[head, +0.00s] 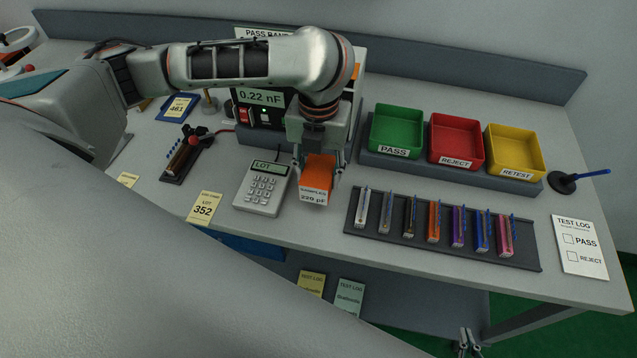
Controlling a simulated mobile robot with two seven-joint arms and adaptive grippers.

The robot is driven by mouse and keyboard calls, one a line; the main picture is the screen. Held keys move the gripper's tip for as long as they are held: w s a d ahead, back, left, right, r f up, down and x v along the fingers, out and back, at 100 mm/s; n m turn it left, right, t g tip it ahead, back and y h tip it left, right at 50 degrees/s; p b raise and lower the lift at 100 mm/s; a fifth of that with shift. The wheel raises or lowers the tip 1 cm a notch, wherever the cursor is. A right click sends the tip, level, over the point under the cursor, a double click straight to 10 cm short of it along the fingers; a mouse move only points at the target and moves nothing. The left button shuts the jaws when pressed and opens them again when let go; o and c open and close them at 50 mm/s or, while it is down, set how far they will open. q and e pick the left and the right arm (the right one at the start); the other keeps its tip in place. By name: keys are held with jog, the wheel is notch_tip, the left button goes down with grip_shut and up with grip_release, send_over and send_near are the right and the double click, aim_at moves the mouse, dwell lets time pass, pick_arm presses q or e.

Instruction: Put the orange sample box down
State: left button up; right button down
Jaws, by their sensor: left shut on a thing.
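The orange sample box (318,170), with a white label reading "SAMPLES" and "220 pF", is between the fingers of my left gripper (318,178). My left arm comes in from the left across the back of the bench and its gripper points down. The gripper is shut on the box, just right of the grey keypad unit (263,188). I cannot tell whether the underside of the box touches the bench (300,232). Only the tip of my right gripper (468,343) shows, low at the bottom edge in front of the bench; its opening is unclear.
A dark rack (375,230) of several coloured strips lies right of the box. Green (397,129), red (456,138) and yellow (514,150) bins stand behind it. A meter reading 0.22 nF (262,98) stands behind my gripper. Bare bench lies in front of the box.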

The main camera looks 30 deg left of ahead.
aim_at(319, 170)
pick_arm(q)
jog(key=shift+f, duration=2.1)
jog(key=shift+f, duration=0.15)
jog(key=o, duration=1.2)
jog(key=shift+c, duration=0.2)
notch_tip(319, 170, up, 12)
jog(key=shift+f, duration=0.15)
jog(key=shift+r, duration=0.3)
jog(key=shift+s, duration=0.1)
